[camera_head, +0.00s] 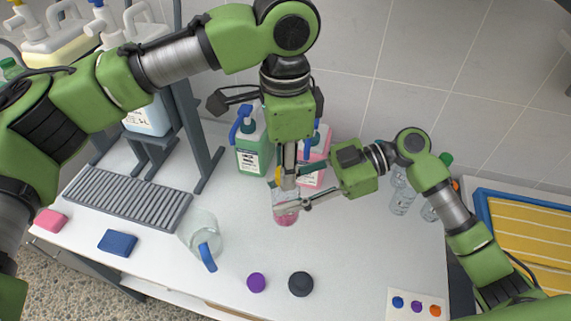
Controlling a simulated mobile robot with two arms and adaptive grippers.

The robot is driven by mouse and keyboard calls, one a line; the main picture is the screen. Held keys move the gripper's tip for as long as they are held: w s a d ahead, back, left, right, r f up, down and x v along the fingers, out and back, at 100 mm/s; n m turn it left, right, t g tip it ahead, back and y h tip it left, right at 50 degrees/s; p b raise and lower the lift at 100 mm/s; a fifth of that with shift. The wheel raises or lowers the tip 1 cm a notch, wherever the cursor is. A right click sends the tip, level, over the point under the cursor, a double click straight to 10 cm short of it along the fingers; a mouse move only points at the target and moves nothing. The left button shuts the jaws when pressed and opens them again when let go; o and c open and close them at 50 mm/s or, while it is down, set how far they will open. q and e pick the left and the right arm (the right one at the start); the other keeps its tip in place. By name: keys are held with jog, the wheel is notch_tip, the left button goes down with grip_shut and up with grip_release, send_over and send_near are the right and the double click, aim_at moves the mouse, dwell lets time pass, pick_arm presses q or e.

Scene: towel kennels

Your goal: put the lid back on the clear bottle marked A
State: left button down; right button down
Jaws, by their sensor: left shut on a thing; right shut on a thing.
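A clear bottle (285,216) with pink liquid in its lower part stands near the middle of the white table. No letter is readable on it. My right gripper (289,207) reaches in from the right and is shut on this bottle. My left gripper (287,184) points straight down over the bottle's top. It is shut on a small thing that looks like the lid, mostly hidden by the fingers. I cannot tell whether lid and bottle touch. A purple cap (256,283) and a black cap (300,284) lie apart at the table's front.
A clear jug (202,235) with a blue handle stands left. Green (252,150) and pink (315,158) pump bottles stand close behind the grippers. Clear bottles (402,196) stand right. A card with coloured dots (416,304) lies front right. The table's right-centre is free.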

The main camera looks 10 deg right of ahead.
pick_arm(q)
jog(key=c, duration=1.6)
grip_release()
notch_tip(320, 180, up, 12)
jog(key=shift+r, duration=0.1)
jog(key=shift+w, duration=0.1)
